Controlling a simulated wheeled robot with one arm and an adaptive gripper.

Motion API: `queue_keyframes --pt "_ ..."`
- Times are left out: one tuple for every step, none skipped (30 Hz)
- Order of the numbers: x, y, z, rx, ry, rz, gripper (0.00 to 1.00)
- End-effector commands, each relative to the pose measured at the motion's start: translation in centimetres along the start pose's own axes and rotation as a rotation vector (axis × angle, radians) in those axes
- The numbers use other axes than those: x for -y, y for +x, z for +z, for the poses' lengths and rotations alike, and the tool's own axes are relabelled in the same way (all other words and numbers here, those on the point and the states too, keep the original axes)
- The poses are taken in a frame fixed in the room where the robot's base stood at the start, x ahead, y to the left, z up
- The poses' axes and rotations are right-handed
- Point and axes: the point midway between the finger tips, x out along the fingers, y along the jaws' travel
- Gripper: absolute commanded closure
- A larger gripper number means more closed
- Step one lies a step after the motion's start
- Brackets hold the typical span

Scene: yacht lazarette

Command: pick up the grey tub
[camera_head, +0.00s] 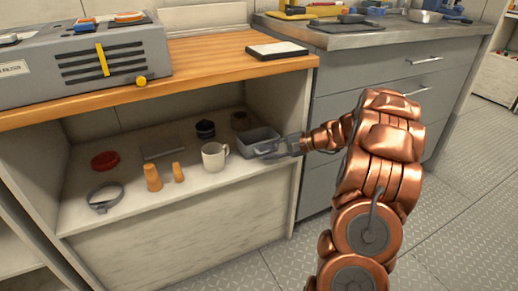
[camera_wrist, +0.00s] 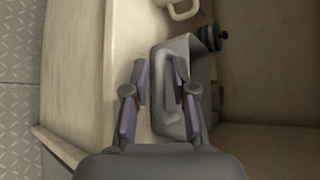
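The grey tub (camera_head: 262,136) is a small rectangular open container at the right end of the shelf. My gripper (camera_head: 284,146) reaches in from the right and overlaps the tub's right side in the head view. In the wrist view the tub (camera_wrist: 172,58) lies ahead, partly hidden by a finger. My gripper (camera_wrist: 160,72) is open there, with one finger over the tub and the other outside its left edge. The tub's left wall appears to lie between the fingers. I cannot tell whether a finger touches it.
A white mug (camera_head: 214,157) stands just left of the tub. A dark lidded item (camera_head: 205,129) sits behind the mug. The wooden counter (camera_head: 215,58) overhangs the shelf.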

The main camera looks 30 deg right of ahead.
Motion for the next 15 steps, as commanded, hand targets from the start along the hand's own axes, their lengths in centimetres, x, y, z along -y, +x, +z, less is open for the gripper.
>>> queue_keyframes --pt "0.03 0.0 0.01 0.0 0.0 0.0 0.74" --pt "0.04 -0.01 0.01 0.0 0.0 0.0 0.74" --pt "0.04 -0.02 0.02 0.0 0.0 0.0 0.74" --pt "0.04 -0.02 0.02 0.0 0.0 0.0 0.74" --pt "0.04 -0.02 0.02 0.0 0.0 0.0 0.74" --pt "0.04 -0.02 0.02 0.0 0.0 0.0 0.78" --pt "0.04 -0.03 0.02 0.0 0.0 0.0 0.81" --pt "0.03 -0.03 0.02 0.0 0.0 0.0 0.85" --pt "0.03 -0.03 0.02 0.0 0.0 0.0 0.89" --pt "0.03 -0.03 0.02 0.001 0.0 0.0 0.92" --pt "0.03 -0.03 0.02 0.001 0.001 0.0 0.95" --pt "0.02 -0.03 0.02 0.001 0.001 0.0 0.99" --pt "0.03 -0.03 0.02 0.001 0.001 0.0 1.0" --pt "0.03 -0.03 0.02 0.001 0.001 0.0 1.0" --pt "0.02 -0.03 0.02 0.001 0.001 0.0 1.0"
